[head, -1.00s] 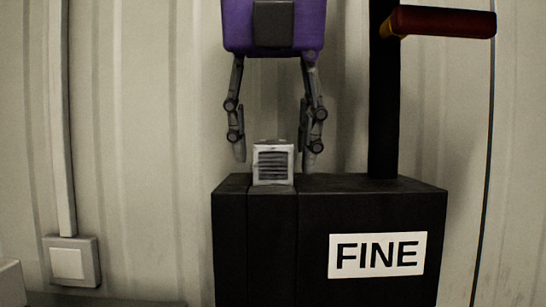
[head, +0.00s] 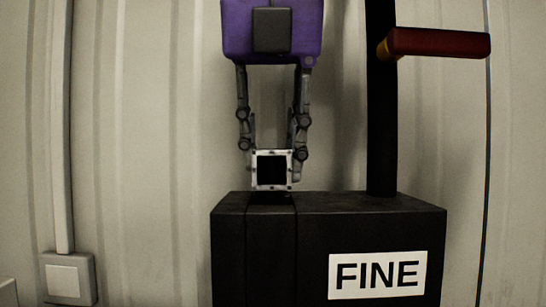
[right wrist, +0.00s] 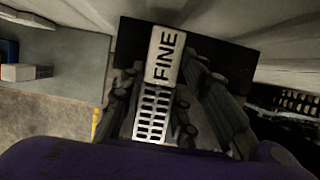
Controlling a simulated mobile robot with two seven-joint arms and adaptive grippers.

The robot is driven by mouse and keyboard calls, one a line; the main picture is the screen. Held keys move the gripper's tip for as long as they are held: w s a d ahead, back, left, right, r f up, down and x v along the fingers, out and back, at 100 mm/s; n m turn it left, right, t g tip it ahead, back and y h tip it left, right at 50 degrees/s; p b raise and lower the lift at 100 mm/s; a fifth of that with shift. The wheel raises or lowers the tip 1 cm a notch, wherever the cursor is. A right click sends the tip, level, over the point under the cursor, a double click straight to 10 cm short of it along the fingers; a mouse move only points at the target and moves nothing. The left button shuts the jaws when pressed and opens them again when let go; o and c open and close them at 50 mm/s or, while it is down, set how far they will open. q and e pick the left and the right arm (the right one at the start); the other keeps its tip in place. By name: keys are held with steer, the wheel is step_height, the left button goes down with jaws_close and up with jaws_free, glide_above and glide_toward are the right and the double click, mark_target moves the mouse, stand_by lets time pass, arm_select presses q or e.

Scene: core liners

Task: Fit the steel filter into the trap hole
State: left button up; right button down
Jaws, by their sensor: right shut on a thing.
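The steel filter (head: 272,153) shows in the head view as a light square frame with dots along its edge and a dark middle. It is between the fingers of my right gripper (head: 273,160), which is shut on it. In the right wrist view the filter (right wrist: 153,115) shows as a pale slotted grid between the fingers. It is over the left part of the black box's top. A dark slot shows just below it; I cannot tell whether they touch. My left gripper is out of view.
The black box (head: 325,243) carries a white label reading FINE (head: 377,275). A pale ribbed wall is close behind. A wall switch (head: 67,279) is at the lower left.

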steer(key=v, duration=0.5)
steer(key=s+d+v, duration=0.1)
steer(key=v, duration=0.2)
steer(key=shift+s, duration=0.2)
steer(key=s+d+r, duration=0.2)
steer(key=s+r, duration=0.2)
steer(key=s, duration=0.5)
steer(key=shift+d+r, duration=0.25)
steer(key=shift+d, duration=0.15)
steer(key=w+a+f, duration=0.1)
steer(key=w, duration=0.2)
steer(key=w+f, duration=0.2)
steer(key=w, duration=0.1)
steer(key=w+a+f, duration=0.1)
steer(key=w, duration=0.2)
steer(key=shift+w+a+f, duration=0.2)
steer(key=shift+a+f, duration=0.1)
steer(key=shift+a, duration=0.05)
steer(key=f, duration=0.1)
steer(key=w+f, duration=0.2)
steer(key=shift+w+a+f, duration=0.15)
steer(key=shift+a+f, duration=0.05)
steer(key=shift+a, duration=0.1)
steer(key=shift+w+a+f, duration=0.15)
steer(key=shift+w+f, duration=0.3)
steer(key=shift+f, duration=0.1)
steer(key=x, duration=0.3)
steer(key=shift+s+a+f, duration=0.1)
steer(key=shift+f, duration=0.25)
